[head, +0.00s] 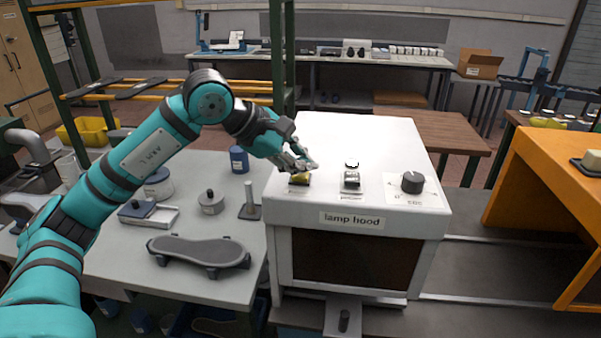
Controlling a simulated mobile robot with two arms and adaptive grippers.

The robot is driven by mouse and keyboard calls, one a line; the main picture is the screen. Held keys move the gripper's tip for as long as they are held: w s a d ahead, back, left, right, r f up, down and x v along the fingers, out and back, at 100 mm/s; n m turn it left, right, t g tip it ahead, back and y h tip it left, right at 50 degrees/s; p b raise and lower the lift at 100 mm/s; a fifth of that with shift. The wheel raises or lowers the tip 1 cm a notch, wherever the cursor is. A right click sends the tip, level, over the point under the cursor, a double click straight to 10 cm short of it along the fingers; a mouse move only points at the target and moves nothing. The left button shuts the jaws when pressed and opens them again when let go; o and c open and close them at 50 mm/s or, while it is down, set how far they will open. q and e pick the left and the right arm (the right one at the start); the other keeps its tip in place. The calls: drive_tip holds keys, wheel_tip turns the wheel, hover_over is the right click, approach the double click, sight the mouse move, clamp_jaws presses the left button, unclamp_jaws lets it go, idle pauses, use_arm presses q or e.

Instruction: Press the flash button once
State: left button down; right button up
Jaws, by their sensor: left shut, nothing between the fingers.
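The white lamp hood (390,140) stands right of centre, with a "lamp hood" label on its front. The small labels are too blurred to tell which control is the flash button. My right gripper is out of view.
A pale table (205,285) left of the hood holds a dark sole-shaped piece (198,251), weights and a small post (249,203). An orange housing (545,190) stands at the right. A green rack post (283,60) rises behind my left gripper.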

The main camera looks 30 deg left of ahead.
sight(302, 175)
use_arm(q)
drive_tip(key=shift+f, duration=0.25)
drive_tip(key=shift+r, duration=0.1)
drive_tip(key=shift+r+p, duration=0.6)
drive_tip(key=shift+r, duration=0.35)
wheel_tip(302, 175, up, 5)
drive_tip(key=p, duration=0.4)
drive_tip(key=shift+a, duration=0.1)
idle(0.8)
